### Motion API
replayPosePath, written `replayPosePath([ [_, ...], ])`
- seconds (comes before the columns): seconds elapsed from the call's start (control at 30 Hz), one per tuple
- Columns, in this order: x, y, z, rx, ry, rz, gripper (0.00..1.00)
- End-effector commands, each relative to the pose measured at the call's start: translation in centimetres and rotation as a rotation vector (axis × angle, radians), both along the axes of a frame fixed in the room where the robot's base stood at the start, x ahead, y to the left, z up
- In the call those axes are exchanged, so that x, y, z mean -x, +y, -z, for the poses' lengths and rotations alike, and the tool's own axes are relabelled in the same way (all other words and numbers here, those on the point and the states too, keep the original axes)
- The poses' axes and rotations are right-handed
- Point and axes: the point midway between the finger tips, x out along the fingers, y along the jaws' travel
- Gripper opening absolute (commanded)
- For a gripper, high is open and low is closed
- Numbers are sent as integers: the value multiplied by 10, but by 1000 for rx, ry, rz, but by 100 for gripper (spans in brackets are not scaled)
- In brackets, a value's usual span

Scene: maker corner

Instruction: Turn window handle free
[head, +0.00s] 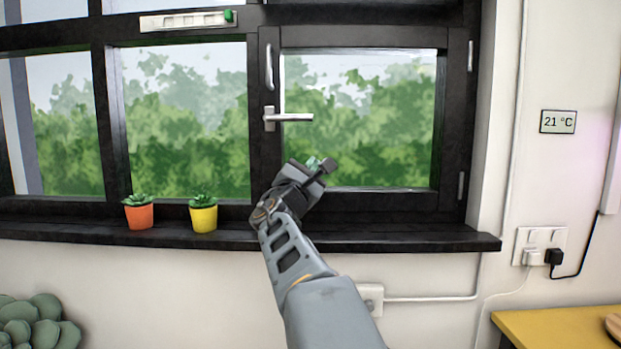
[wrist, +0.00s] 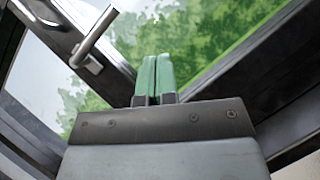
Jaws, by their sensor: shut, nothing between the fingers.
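The window handle (head: 290,117) is a silver lever on the black frame. Its lever lies level and points right from its base plate. In the wrist view the handle (wrist: 95,36) is at the upper left, apart from my fingers. My gripper (head: 318,163) is below the handle and a little to its right, in front of the window pane. Its green fingertips (wrist: 153,80) are together with nothing between them. The window sash (head: 360,199) lies flush in its frame and looks closed.
A vertical grip bar (head: 269,67) is above the handle. An orange pot (head: 139,217) and a yellow pot (head: 203,219) with plants stand on the sill (head: 400,242) to the left. A vent strip (head: 188,21) with a green knob is at the top. The sill's right part is clear.

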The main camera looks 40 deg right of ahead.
Motion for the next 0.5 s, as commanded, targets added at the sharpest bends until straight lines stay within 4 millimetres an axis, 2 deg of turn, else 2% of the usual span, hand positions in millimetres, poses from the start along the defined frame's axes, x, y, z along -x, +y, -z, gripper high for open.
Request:
replayPosePath([
  [0.5, 7, 7, 7, 0, 0, 0, 0],
])
